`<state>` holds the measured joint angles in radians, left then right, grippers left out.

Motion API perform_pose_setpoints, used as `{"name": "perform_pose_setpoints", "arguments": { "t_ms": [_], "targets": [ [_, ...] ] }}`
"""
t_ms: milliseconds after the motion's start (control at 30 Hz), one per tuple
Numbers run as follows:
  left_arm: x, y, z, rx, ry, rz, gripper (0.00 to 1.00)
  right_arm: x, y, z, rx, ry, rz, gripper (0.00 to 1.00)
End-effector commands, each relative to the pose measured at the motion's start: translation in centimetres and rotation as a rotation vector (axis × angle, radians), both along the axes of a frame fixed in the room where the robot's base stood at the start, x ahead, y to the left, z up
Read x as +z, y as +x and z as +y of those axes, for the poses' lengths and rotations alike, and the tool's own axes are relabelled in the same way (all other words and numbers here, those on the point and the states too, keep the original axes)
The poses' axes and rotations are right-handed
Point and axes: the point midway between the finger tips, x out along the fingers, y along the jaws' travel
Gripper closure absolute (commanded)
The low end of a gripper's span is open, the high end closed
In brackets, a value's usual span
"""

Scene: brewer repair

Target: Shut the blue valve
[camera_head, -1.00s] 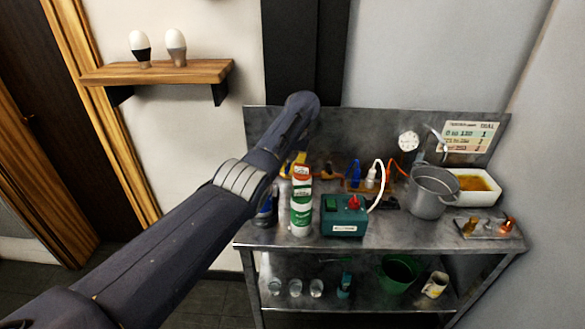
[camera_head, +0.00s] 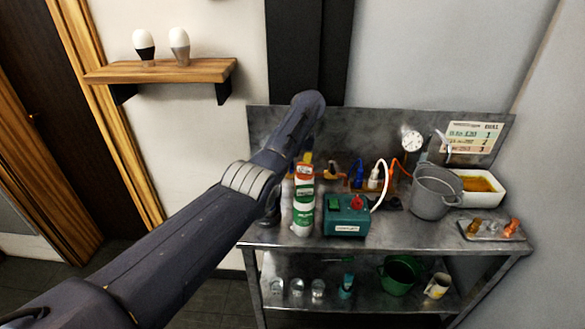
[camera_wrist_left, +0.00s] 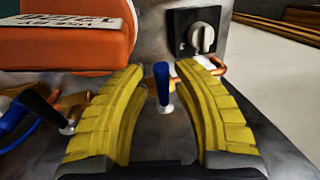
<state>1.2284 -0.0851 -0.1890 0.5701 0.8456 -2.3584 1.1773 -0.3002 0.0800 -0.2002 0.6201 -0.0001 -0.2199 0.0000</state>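The blue valve (camera_wrist_left: 162,85) shows in the left wrist view as an upright blue handle with a pale metal lower end, near a copper pipe. My left gripper (camera_wrist_left: 160,70) is open, with its two yellow fingers on either side of the handle and visible gaps to it. In the head view my left arm reaches over the left part of the metal bench (camera_head: 400,238). Only a bit of yellow finger (camera_head: 307,157) shows there, above the white and green bottle; the rest of the gripper is hidden. My right gripper is in neither view.
An orange labelled part (camera_wrist_left: 65,40) stands close on the left in the wrist view, and a knob on a black plate (camera_wrist_left: 203,36) behind the handle. On the bench are the bottle (camera_head: 303,205), a teal box (camera_head: 345,215) and a grey pot (camera_head: 436,190).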

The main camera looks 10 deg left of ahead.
Motion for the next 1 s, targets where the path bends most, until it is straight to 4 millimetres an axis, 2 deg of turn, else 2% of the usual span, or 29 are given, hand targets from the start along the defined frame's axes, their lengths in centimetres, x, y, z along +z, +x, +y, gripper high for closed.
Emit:
{"name": "perform_pose_setpoints", "arguments": {
  "t_ms": [267, 433, 1000],
  "targets": [
    [0.1, 0.0, 0.1, 0.0, 0.001, -0.002, 0.66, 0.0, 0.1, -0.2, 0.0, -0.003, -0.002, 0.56],
    [1.1, 0.1, -0.2, -0.002, 0.0, -0.003, 0.66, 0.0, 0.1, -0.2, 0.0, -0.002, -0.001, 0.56],
    [9.9, 0.4, -1.9, 0.0, 0.001, -0.002, 0.66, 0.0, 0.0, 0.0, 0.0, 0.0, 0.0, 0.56]
  ]
}}
